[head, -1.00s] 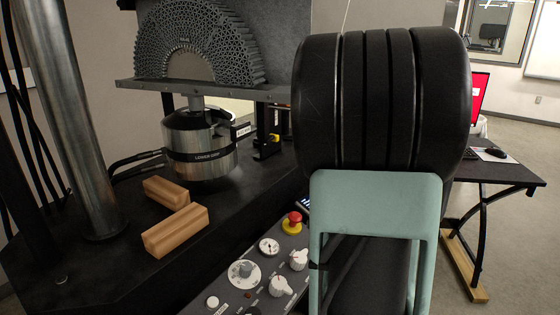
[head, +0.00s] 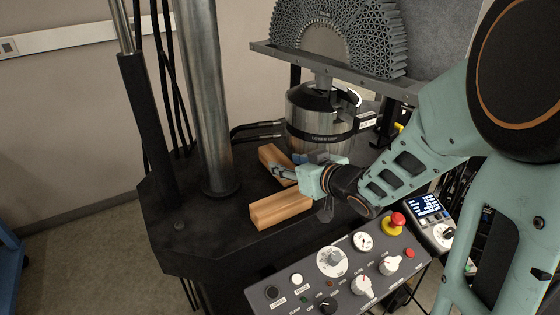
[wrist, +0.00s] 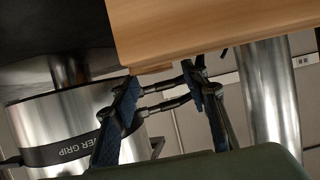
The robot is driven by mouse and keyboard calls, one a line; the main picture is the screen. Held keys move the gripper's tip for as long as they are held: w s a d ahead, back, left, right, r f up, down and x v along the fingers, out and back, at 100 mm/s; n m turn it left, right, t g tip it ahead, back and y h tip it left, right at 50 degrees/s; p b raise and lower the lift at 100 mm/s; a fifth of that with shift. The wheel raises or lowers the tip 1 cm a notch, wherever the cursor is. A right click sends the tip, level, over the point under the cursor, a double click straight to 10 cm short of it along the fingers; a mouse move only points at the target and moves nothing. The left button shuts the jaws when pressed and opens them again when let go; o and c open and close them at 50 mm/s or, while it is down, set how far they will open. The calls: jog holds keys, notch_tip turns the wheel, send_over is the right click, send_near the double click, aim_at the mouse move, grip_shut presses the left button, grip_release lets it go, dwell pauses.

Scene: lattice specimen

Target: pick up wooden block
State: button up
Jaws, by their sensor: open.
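Two wooden blocks lie on the black machine base in the head view: a rear block (head: 270,156) and a front block (head: 278,211). My gripper (head: 289,167) reaches in from the right, its fingers at the rear block and behind the front one. It partly hides the rear block's right end. In the wrist view my gripper (wrist: 164,85) has its two dark fingers apart with nothing gripped between them. A large wooden block face (wrist: 215,28) fills the top of that view, close to the fingertips. Whether a finger touches wood I cannot tell.
The steel lower grip cylinder (head: 318,120) stands right behind the gripper. A thick steel column (head: 207,100) rises left of the blocks. The control panel (head: 335,268) with knobs and a red emergency button (head: 397,219) lies in front. The base's front left is clear.

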aim_at(281, 160)
jog(key=shift+b+x, duration=0.35)
jog(key=shift+x, duration=2.6)
jog(key=shift+w+d, duration=0.1)
jog(key=shift+d, duration=0.1)
jog(key=shift+c, duration=0.3)
jog(key=c, duration=0.9)
jog(key=shift+r, duration=0.1)
jog(key=shift+c, duration=0.2)
